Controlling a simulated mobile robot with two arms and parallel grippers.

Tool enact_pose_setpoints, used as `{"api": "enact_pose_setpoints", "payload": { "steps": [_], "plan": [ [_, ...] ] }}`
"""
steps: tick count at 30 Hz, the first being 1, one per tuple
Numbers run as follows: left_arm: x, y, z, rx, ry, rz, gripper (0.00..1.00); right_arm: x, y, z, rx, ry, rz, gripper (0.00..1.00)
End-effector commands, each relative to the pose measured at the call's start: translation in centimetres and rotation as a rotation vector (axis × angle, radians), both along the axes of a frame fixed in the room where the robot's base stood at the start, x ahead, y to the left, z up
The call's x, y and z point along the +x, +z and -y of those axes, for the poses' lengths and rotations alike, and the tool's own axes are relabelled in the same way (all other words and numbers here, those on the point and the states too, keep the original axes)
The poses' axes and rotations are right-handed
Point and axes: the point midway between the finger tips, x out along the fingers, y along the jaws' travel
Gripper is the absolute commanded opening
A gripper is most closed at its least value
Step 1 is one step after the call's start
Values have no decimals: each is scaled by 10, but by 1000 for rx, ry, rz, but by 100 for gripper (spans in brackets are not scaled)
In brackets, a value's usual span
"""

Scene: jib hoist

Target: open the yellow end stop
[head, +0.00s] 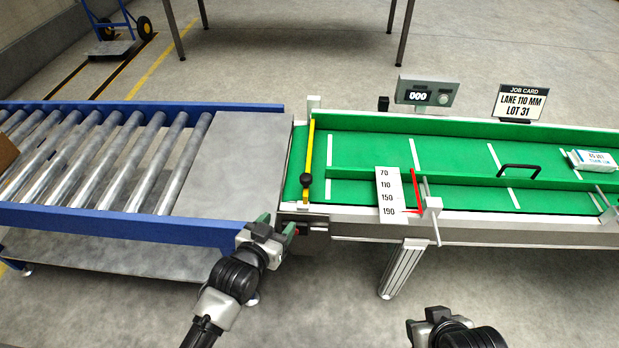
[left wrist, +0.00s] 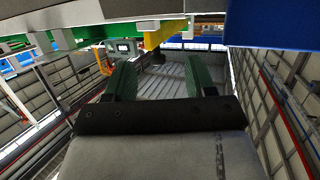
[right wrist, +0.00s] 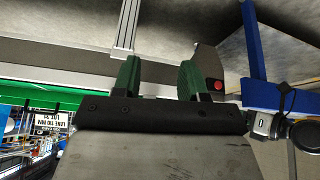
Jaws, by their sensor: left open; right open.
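The yellow end stop (head: 309,158) is a bar lying across the left end of the green belt (head: 370,150), with a dark round knob (head: 306,180) near its front part. My left gripper (head: 280,228) is open and empty at the front left corner of the belt frame, below and apart from the knob. It also shows in the left wrist view (left wrist: 156,72). My right gripper (head: 430,319) is open and empty in front of the conveyor, as the right wrist view shows (right wrist: 157,76).
A blue roller conveyor (head: 110,225) with a grey plate (head: 235,155) adjoins on the left. A scale card (head: 390,193), a red pointer (head: 415,190) and a clamp handle (head: 433,212) stand at the front rail. A white box (head: 590,160) lies on the right.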

Motion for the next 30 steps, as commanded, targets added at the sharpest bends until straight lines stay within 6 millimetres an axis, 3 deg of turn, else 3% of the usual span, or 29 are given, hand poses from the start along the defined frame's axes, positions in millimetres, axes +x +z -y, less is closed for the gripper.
{"api": "enact_pose_setpoints", "payload": {
  "steps": [3, 11, 19, 30],
  "plan": [
    [21, 13, 11, -38, -21, 126, 55, -2, 4, 1, 1, 0, 10, 43],
    [44, 32, 23, -88, -41, 264, 55, -1, 12, 0, 8, 1, 43, 43],
    [79, 31, 38, -89, -41, 266, 55, 32, 24, -13, 56, 20, 269, 43],
    [127, 31, 58, -87, -41, 263, 55, 73, 58, -30, 139, 45, 634, 43]
  ]
}}
